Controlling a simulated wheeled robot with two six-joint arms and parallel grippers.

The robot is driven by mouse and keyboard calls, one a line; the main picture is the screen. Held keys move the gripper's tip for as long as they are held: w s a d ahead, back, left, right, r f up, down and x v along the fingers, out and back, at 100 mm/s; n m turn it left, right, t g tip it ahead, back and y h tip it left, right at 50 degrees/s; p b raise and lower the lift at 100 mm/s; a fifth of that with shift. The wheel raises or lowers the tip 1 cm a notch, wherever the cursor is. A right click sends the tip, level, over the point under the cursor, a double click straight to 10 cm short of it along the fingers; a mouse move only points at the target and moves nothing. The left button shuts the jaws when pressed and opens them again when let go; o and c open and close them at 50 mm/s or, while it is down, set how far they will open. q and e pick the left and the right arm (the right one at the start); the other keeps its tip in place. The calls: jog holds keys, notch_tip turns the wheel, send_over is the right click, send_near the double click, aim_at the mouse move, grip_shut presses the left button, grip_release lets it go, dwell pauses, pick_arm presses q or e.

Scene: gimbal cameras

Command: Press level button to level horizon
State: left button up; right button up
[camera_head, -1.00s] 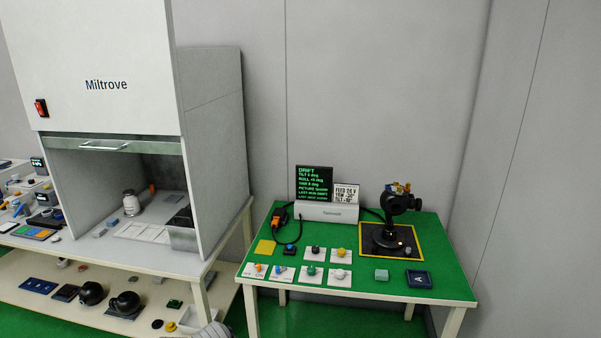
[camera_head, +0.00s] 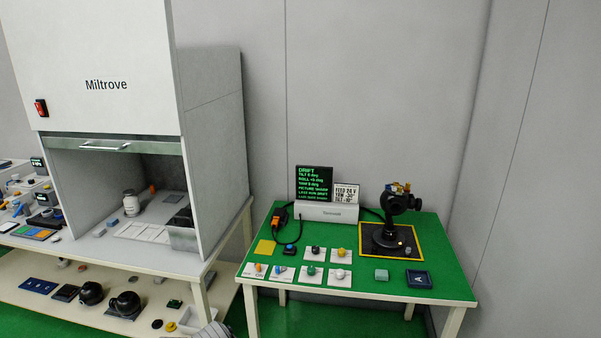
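A black gimbal camera (camera_head: 392,215) stands on a dark pad with a yellow border (camera_head: 420,256), at the right of a green-topped table. A dark screen (camera_head: 314,183) shows green DRIFT text with tilt and roll lines.
A white sign (camera_head: 346,194) stands beside the screen. A fume hood (camera_head: 110,90) stands left on a cluttered bench.

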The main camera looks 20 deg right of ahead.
grip_shut()
dwell(1.4)
